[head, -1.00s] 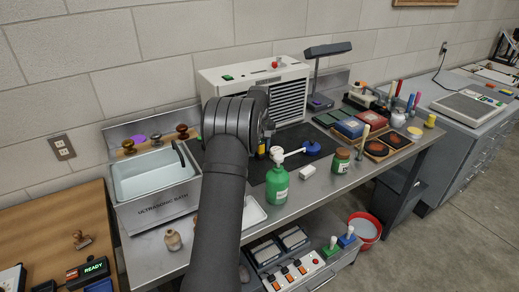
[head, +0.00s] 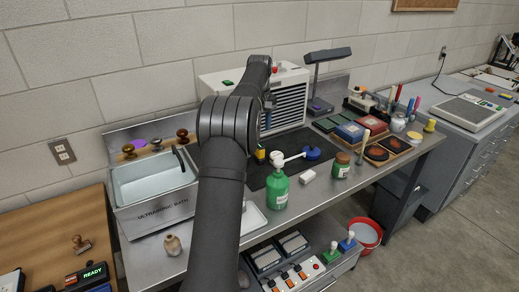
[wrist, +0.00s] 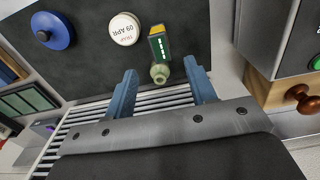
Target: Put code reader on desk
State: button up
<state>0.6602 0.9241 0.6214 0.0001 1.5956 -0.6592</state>
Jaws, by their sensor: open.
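A small yellow-and-black device with a green lit display (wrist: 160,44), which looks like the code reader, is on the dark mat (wrist: 85,70) in the wrist view. A pale rounded knob (wrist: 160,73) shows at its near end; I cannot tell if it belongs to the device. My gripper (wrist: 161,82) is open, its blue fingers on either side of the knob, with nothing clasped. In the head view a yellow bit of the device (head: 260,154) shows beside my arm, which hides the gripper. A wooden desk (head: 40,222) stands at left.
A white round dated piece (wrist: 125,29) and a blue disc (wrist: 52,30) lie near the device. A green pump bottle (head: 277,188), a white box unit (head: 222,82) and an ultrasonic bath (head: 158,208) crowd the bench. The desk holds a stamp (head: 80,243) and a READY display unit (head: 88,274).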

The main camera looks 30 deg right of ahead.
aim_at(261, 146)
jog(key=shift+s+a+f+n+t+y, duration=0.1)
jog(key=shift+a+n+t+y, duration=0.1)
jog(key=shift+t, duration=0.3)
jog(key=shift+s+a+f+n+t+y, duration=0.1)
jog(key=shift+n+t+y, duration=0.1)
jog(key=shift+t, duration=0.3)
jog(key=shift+a+t, duration=0.15)
jog(key=shift+t, duration=0.75)
jog(key=shift+s+a+r+t+y, duration=0.15)
jog(key=shift+s+t+y, duration=0.15)
jog(key=shift+t, duration=0.5)
jog(key=shift+s+r+t, duration=0.25)
jog(key=shift+t, duration=0.35)
jog(key=f, duration=0.3)
jog(key=w+f+t+h, duration=0.1)
jog(key=f, duration=0.2)
jog(key=d+f+t, duration=0.1)
jog(key=f, duration=0.3)
jog(key=shift+w+d+m, duration=0.1)
jog(key=shift+w+m, duration=0.2)
jog(key=shift+m, duration=0.1)
jog(key=shift+r, duration=0.1)
